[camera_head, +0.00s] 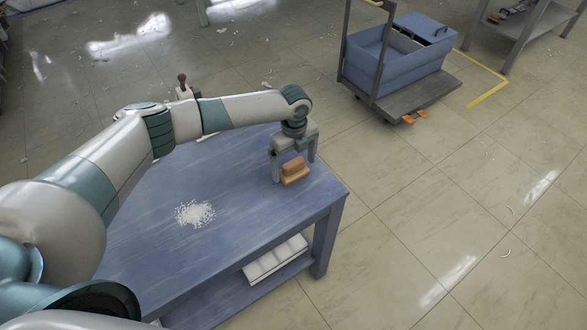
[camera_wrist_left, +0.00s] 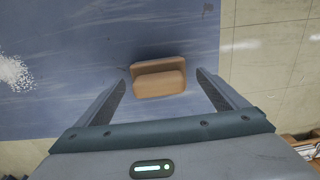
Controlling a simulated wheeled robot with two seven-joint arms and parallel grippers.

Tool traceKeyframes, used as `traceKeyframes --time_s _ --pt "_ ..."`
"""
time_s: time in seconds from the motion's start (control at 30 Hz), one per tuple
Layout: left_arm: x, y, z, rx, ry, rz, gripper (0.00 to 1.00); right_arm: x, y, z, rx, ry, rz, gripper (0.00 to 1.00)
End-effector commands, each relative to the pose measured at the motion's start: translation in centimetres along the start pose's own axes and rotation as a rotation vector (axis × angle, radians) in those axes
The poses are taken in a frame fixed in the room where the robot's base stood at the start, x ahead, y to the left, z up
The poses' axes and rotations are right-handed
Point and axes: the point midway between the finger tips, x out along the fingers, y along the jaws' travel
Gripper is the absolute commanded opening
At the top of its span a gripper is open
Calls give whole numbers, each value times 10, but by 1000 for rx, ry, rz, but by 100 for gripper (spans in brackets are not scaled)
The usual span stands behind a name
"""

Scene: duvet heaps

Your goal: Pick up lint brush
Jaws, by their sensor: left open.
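An orange-brown block-shaped object (camera_head: 294,171), which looks like the lint brush, lies on the blue table (camera_head: 250,215) near its right edge. It also shows in the left wrist view (camera_wrist_left: 158,80), with a darker slot or edge along its far side. My left gripper (camera_head: 294,172) is above it, pointing down, with its fingers open on either side. In the left wrist view the open fingers (camera_wrist_left: 160,85) flank the brush, with gaps on both sides. My right gripper is not in view.
A pile of white bits (camera_head: 195,213) lies on the table left of the brush. White folded items (camera_head: 275,260) rest on the lower shelf. A trolley with a blue bin (camera_head: 398,62) stands beyond on the tiled floor. The floor right of the table is mostly clear.

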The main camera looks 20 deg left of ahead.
Motion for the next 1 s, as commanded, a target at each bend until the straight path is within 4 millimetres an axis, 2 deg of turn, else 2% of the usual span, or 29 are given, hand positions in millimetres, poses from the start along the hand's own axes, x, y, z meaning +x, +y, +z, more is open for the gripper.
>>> traceKeyframes --time_s 0.07,0.2,0.3,0.77,0.97,1.0 --pt "6 3 0 -1 -1 3 92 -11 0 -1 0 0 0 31" --pt "23 2 0 -2 0 2 92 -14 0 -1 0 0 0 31" --pt "29 1 0 0 -1 0 92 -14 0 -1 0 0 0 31" --pt "30 1 0 -1 -1 0 92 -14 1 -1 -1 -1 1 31" --pt "30 1 0 -1 -1 0 47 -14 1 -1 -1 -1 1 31" --pt "30 1 0 -1 -1 0 45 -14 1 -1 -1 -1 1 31"
